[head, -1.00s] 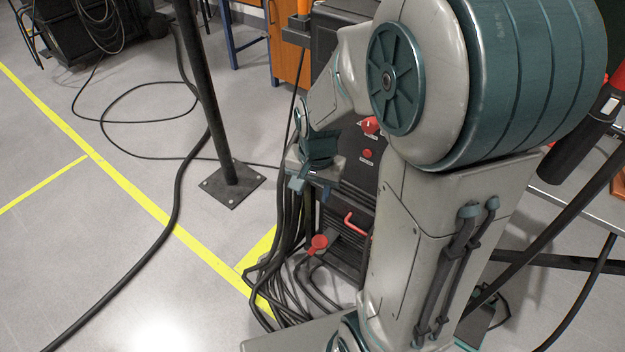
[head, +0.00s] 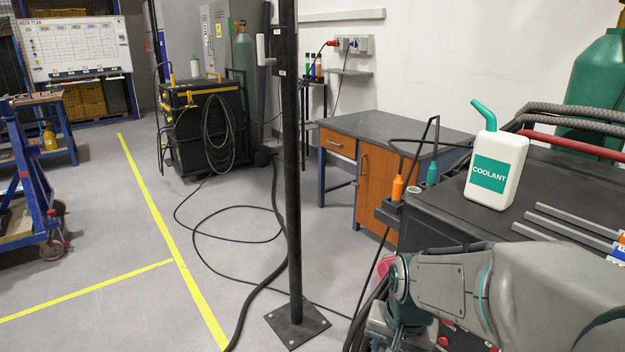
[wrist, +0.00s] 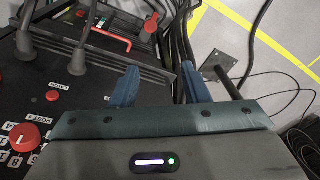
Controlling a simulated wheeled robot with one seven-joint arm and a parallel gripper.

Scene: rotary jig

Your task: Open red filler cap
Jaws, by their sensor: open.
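A red round part that looks like the filler cap (wrist: 152,22) shows near the top of the wrist view, beside black cables and past the fingertips. It is small there, and I cannot tell whether it is shut. My gripper (wrist: 160,84) is open with its two blue fingers apart, and nothing shows between them. The fingers are short of the red part and do not touch it. In the head view my wrist covers part of the machine's front, and I cannot make out the cap there.
The black machine panel (wrist: 85,98) has a red knob (wrist: 25,138), a red button (wrist: 52,95) and a red handle (wrist: 110,36). Thick cables hang close by. A black post (head: 292,180) stands left of my arm. A coolant bottle (head: 496,170) stands on the machine top.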

